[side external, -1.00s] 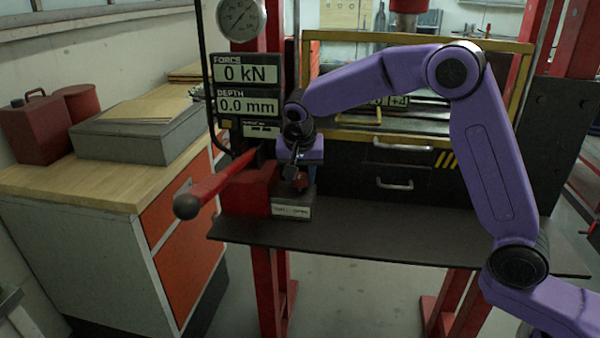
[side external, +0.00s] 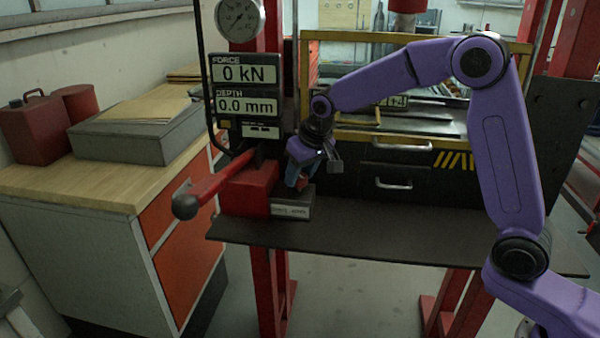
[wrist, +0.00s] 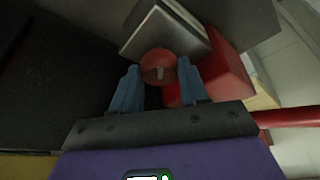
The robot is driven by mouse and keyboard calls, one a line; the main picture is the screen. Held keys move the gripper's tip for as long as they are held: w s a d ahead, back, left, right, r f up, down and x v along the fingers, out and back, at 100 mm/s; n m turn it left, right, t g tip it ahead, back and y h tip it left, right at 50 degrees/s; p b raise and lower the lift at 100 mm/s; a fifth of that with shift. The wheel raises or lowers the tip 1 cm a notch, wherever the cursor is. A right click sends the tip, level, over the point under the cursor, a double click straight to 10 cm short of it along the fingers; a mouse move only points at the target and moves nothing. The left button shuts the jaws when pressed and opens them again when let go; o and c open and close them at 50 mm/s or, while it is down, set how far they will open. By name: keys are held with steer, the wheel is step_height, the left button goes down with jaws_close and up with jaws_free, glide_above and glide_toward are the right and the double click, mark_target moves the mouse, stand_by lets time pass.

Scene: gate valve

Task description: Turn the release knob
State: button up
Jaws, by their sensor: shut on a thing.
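The release knob (wrist: 158,66) is round and red with a pale mark on its face. In the wrist view it sits between the tips of my gripper's two blue fingers (wrist: 159,72). My gripper (side external: 298,178) is shut on the knob, just above the small labelled block (side external: 291,208) to the right of the red pump body (side external: 246,190). In the side view the knob is mostly hidden by the fingers, with only a bit of red showing.
A red lever (side external: 215,184) with a dark ball end sticks out to the left of the pump body. Force and depth displays (side external: 245,88) read 0 kN and 0.0 mm behind it. The dark shelf (side external: 400,225) is clear to the right.

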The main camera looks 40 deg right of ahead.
steer(key=n, duration=0.2)
steer(key=n+y, duration=0.1)
steer(key=n, duration=0.1)
steer(key=shift+d+r+g+y, duration=0.1)
steer(key=shift+d+g+y, duration=0.05)
steer(key=shift+g+y, duration=0.15)
steer(key=shift+w+n+g+y, duration=0.1)
steer(key=shift+n+g+y, duration=0.45)
steer(key=shift+n, duration=1.55)
steer(key=o, duration=1.1)
steer(key=shift+c, duration=0.2)
steer(key=v, duration=1.7)
steer(key=shift+d, duration=0.25)
steer(key=shift+r, duration=0.1)
steer(key=shift+c, duration=0.2)
